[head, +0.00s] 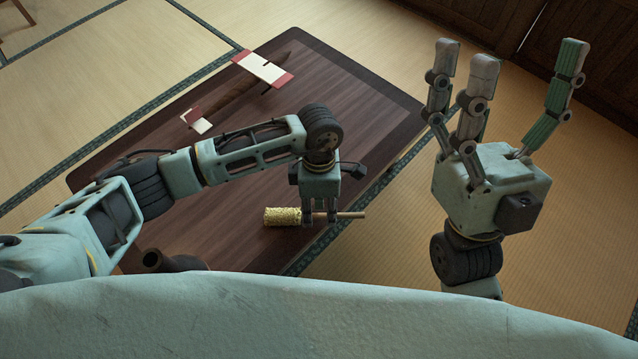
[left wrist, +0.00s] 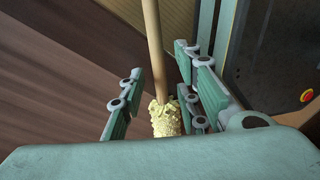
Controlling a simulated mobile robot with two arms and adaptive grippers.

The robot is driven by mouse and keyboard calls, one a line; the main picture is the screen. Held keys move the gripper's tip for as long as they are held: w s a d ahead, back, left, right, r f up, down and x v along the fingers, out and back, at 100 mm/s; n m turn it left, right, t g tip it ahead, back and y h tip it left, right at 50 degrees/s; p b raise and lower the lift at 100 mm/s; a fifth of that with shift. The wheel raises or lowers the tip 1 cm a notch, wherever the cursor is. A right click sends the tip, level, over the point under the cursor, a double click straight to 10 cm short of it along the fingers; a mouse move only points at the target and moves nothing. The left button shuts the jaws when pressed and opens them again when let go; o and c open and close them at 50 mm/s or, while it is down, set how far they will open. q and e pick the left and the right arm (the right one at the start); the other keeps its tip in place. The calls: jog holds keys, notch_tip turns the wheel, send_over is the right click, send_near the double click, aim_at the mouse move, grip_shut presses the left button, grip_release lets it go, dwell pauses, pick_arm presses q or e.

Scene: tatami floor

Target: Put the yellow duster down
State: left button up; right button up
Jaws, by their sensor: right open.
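The duster has a fluffy yellow head (head: 282,216) and a thin wooden handle (head: 350,214). It lies level, near the table's right edge, with the handle reaching past that edge. In the left wrist view the yellow head (left wrist: 165,118) and the handle (left wrist: 154,45) run between the fingers. Whether the duster touches the tabletop is hard to tell; it seems held above. My right gripper (head: 510,90) is open and empty, fingers up, right of the table.
A low dark wooden table (head: 370,100) stands on tatami (head: 570,210). On it lies a long brown object with red-and-white ends (head: 262,68) at the back. A dark brown tubular object (head: 165,262) shows at the near left. The back right tabletop is clear.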

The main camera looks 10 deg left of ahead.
pick_arm(q)
notch_tip(320, 180, up, 11)
jog(key=w+p, duration=0.2)
jog(key=p, duration=0.1)
jog(key=shift+a+f, duration=0.15)
jog(key=shift+f, duration=0.05)
pick_arm(e)
jog(key=w+a+f+g+h, duration=0.1)
jog(key=w+f+g+h, duration=0.2)
jog(key=w+f+g, duration=0.5)
jog(key=shift+w+a+f+g, duration=0.25)
jog(key=shift+w+f+g, duration=0.05)
jog(key=shift+w+f, duration=1.25)
